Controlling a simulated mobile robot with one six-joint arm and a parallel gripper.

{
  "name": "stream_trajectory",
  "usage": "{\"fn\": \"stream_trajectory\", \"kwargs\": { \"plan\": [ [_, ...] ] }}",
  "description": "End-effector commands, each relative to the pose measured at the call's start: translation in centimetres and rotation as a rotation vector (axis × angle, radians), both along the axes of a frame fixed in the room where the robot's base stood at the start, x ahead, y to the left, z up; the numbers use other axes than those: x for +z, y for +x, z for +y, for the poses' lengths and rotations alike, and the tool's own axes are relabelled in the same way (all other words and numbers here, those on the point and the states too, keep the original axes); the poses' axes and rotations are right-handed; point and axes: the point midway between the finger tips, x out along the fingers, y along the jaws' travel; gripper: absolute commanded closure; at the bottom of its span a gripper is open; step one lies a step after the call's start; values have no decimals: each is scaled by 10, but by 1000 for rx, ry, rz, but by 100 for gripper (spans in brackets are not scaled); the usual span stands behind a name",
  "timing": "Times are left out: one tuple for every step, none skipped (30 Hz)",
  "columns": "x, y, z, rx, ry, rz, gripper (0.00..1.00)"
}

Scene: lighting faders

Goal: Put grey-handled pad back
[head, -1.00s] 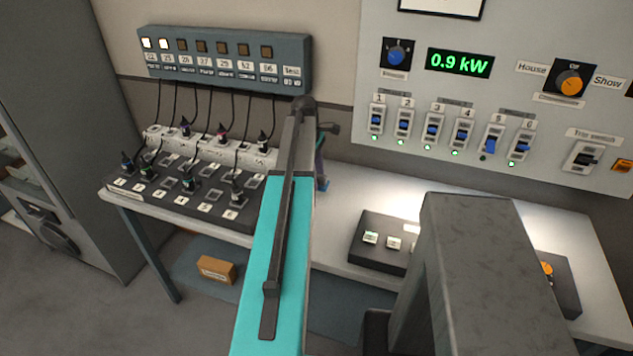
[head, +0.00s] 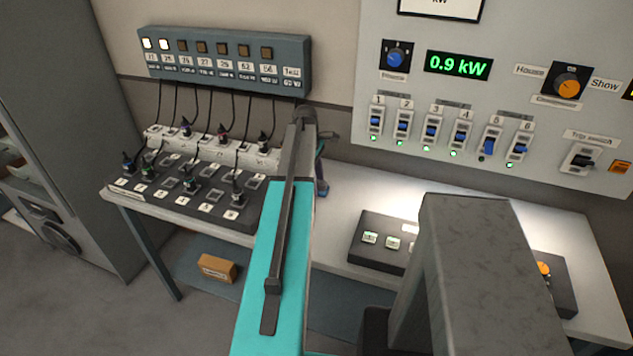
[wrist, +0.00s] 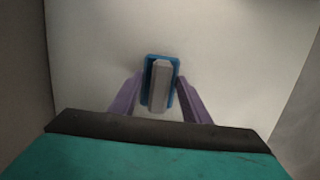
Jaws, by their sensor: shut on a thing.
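The pad (wrist: 148,66) shows in the wrist view as a blue rounded plate with a grey block handle (wrist: 159,85) along its middle. My gripper (wrist: 159,92) has its two purple fingers shut on the pad, one on each side. A pale flat surface lies behind the pad; I cannot tell whether the pad touches it. In the head view my arm hides most of the gripper (head: 321,186), and only a small purple-blue part shows past the arm, above the table. The pad cannot be made out there.
The white table (head: 335,233) carries a dark patch box (head: 190,190) with several plugs at left and a button box (head: 372,238) at right. A wall panel (head: 440,95) with several blue faders stands behind. A brown box (head: 217,267) lies below the table.

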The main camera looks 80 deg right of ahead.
Motion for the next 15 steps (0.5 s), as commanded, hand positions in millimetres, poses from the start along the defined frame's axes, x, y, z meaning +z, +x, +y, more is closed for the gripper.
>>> {"fn": "stream_trajectory", "kwargs": {
  "plan": [
    [-1,0,0,0,0,0,78],
    [-2,0,0,0,0,0,78],
    [-3,0,0,0,-1,0,78],
    [-3,0,0,0,-1,0,78],
    [-3,0,0,0,-1,0,78],
    [-3,0,0,0,-1,0,78],
    [-3,0,0,0,-1,0,78],
    [-3,0,0,0,-1,0,78],
    [-3,0,0,0,-1,0,78],
    [-3,0,0,0,-1,0,78],
    [-3,0,0,0,-1,0,78],
    [-4,0,0,0,-1,0,78],
    [-5,0,0,0,-1,0,78],
    [-5,0,0,0,-1,0,78],
    [-6,0,0,1,-1,0,78]
  ]
}}
